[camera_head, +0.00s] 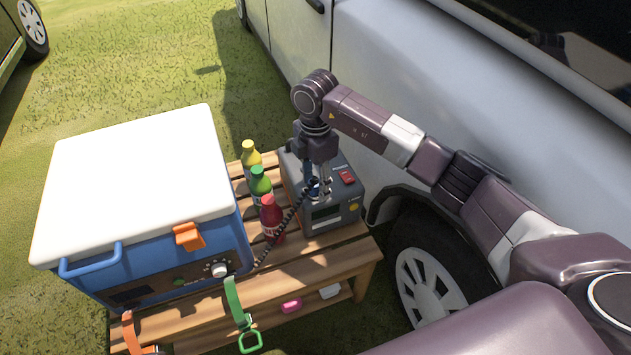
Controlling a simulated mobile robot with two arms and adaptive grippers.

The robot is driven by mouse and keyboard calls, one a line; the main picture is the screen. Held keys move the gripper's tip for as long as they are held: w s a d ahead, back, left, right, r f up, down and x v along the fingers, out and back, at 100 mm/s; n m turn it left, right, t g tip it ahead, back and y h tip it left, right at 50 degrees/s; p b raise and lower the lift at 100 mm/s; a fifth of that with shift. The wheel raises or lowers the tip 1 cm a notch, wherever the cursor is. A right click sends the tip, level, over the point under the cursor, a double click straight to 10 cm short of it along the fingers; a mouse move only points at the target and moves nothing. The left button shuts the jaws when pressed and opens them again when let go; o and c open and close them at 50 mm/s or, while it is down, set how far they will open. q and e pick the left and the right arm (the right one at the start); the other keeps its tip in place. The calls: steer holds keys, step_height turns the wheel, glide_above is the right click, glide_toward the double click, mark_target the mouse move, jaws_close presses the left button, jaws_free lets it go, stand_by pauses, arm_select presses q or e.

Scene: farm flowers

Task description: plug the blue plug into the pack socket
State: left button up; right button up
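My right gripper (318,193) points down over the top of the pack. It appears shut on the small blue plug (313,186), which is mostly hidden by the fingers. A black coiled cord (287,222) runs from the plug down to the blue cooler (170,263). The pack socket is hidden beneath the gripper, and I cannot tell whether the plug touches it. My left gripper is out of view.
Yellow, green (261,184) and red (271,214) bottles stand between cooler and pack. The cooler has a white lid (135,180) and an orange latch. Green (237,305) and orange straps hang at the bench (320,262) front. A white vehicle (440,90) stands close behind.

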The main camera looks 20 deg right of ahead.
step_height(320, 180, up, 12)
stand_by(0.7)
stand_by(0.4)
